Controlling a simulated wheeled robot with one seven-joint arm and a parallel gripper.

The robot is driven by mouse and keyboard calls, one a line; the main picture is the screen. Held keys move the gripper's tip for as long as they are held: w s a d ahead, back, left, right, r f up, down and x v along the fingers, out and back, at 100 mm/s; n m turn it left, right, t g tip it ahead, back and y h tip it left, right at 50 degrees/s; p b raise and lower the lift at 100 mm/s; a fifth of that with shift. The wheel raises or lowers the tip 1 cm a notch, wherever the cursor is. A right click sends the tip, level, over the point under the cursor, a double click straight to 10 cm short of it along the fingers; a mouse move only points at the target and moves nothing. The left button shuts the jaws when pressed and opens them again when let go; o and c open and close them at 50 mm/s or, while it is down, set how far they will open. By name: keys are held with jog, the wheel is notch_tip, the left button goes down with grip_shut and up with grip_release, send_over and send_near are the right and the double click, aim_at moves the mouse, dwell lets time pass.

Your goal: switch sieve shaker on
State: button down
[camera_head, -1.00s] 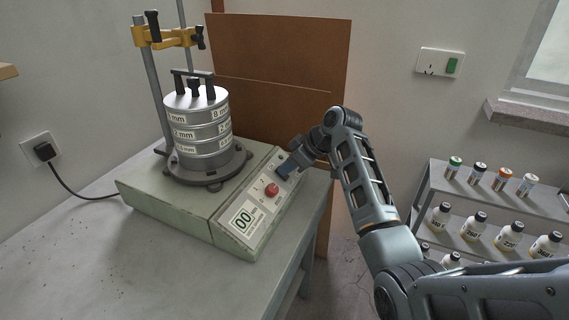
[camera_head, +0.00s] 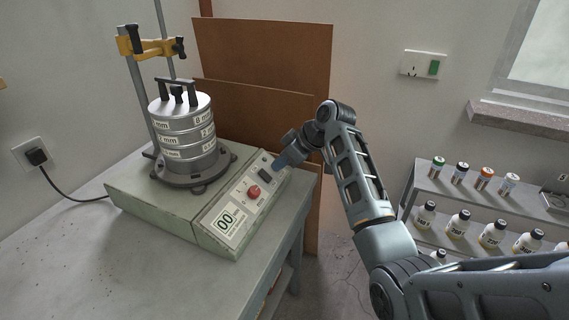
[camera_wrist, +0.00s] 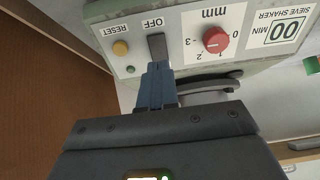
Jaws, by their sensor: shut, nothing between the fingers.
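The sieve shaker (camera_head: 150,205) stands on the bench with a stack of round metal sieves (camera_head: 187,135) clamped on top. Its sloping front panel carries a dark rocker switch (camera_head: 264,175), a red knob (camera_head: 254,192) and a display reading 00 (camera_head: 226,221). In the wrist view the switch (camera_wrist: 157,47) appears beside a label reading OFF (camera_wrist: 153,23). My gripper (camera_head: 283,161) is shut and empty, just off the panel's upper end. Its blue fingertips (camera_wrist: 157,72) appear just below the switch; contact is unclear.
Brown boards (camera_head: 265,70) lean on the wall behind the shaker. A shelf with several bottles (camera_head: 480,205) stands at the right. The bench front (camera_head: 110,260) is mostly clear.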

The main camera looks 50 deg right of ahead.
jog(key=b+v, duration=0.1)
jog(key=v, duration=0.8)
jog(key=shift+d+r+b, duration=0.15)
jog(key=shift+d+b, duration=0.1)
jog(key=shift+b, duration=0.55)
